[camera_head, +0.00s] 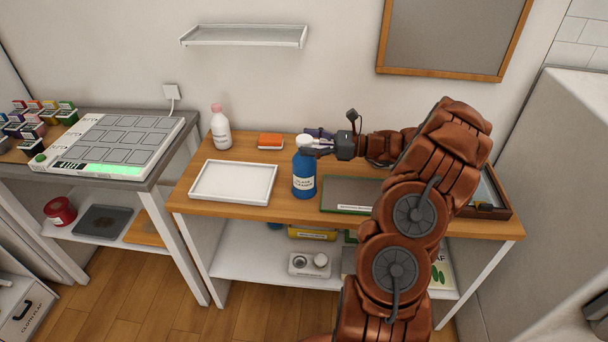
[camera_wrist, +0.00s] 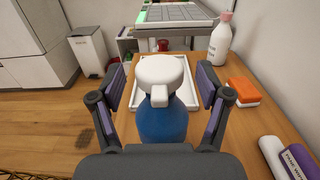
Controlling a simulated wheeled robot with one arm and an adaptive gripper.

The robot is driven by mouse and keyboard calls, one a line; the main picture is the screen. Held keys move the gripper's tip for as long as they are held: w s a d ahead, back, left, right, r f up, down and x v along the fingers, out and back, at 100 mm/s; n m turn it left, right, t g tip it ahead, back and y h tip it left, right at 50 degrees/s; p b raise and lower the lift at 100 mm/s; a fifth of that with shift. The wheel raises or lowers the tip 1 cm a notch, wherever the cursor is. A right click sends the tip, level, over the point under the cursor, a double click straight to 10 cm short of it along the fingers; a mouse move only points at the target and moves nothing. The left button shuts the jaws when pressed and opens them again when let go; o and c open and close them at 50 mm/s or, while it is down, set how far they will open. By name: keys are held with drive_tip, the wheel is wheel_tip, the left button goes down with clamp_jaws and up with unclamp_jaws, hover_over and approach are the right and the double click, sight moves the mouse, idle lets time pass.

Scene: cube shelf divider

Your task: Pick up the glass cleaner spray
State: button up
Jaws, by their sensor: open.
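The glass cleaner spray (camera_head: 304,175) is a blue bottle with a white top and a white label. It stands upright on the wooden table, just right of a white tray. My gripper (camera_head: 318,143) is at the height of its top. In the wrist view my gripper (camera_wrist: 160,92) is open, with one purple-padded finger on each side of the bottle (camera_wrist: 165,122). The white spray head sits between the fingers, with a visible gap on both sides. The bottle's lower part is hidden by my gripper in the wrist view.
A white tray (camera_head: 234,181) lies left of the bottle. A white bottle with a pink cap (camera_head: 220,128) and an orange sponge-like block (camera_head: 270,141) stand behind. A dark green-edged board (camera_head: 350,195) lies to the right. A wall shelf (camera_head: 244,36) hangs above.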

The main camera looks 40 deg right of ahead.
drive_tip(key=shift+w+a, duration=0.4)
drive_tip(key=shift+a, duration=0.1)
drive_tip(key=shift+c, duration=0.3)
clamp_jaws()
